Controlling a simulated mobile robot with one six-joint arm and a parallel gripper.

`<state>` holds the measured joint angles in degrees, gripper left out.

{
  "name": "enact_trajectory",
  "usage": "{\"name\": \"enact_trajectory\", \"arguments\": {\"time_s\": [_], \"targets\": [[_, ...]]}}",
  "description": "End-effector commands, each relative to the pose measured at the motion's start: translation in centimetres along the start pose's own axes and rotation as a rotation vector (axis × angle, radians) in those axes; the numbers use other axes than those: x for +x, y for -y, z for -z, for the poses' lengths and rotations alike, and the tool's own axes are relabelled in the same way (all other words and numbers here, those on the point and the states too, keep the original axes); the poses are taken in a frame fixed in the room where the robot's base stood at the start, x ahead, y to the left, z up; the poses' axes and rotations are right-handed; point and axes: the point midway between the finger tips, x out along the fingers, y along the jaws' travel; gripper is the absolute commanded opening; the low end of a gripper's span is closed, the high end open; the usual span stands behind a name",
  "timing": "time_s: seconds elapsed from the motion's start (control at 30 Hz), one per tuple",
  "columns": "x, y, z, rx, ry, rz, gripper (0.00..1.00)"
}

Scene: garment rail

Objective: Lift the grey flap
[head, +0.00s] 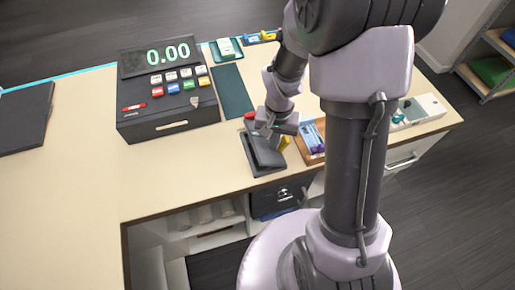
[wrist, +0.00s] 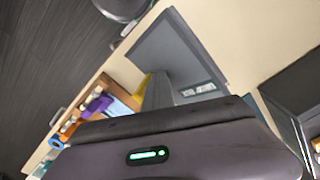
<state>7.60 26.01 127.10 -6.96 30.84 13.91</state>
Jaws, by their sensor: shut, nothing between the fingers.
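A dark grey device (head: 265,162) with a flat grey panel stands near the front edge of the counter; the panel looks like the grey flap, but how far it is raised is unclear. In the wrist view a broad grey panel (wrist: 178,42) fills the upper middle, with a small pale marked strip (wrist: 198,89) by its lower edge. My gripper (head: 268,128) is shut and empty, just above the back of the device in the head view. I cannot tell whether it touches the panel. My gripper hides part of the device's back.
A till (head: 165,95) reading 0.00 stands to the left. A dark green mat (head: 232,92) lies behind the device. A wooden tray (head: 304,128) with blue items is close on the right. Bare counter (head: 190,165) lies left of the device. A dark drawer (head: 279,196) is below.

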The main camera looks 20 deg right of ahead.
Motion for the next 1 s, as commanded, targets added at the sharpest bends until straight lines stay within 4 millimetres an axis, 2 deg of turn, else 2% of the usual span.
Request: {"name": "enact_trajectory", "arguments": {"time_s": [0.03,0.53,1.0], "targets": [[0.8,-1.2,-0.1,-0.004,0.009,-0.014,0.0],[0.7,-2.4,0.8,-0.003,0.008,-0.013,0.0],[-4.8,-2.6,1.2,-0.003,0.003,-0.009,0.0]]}}
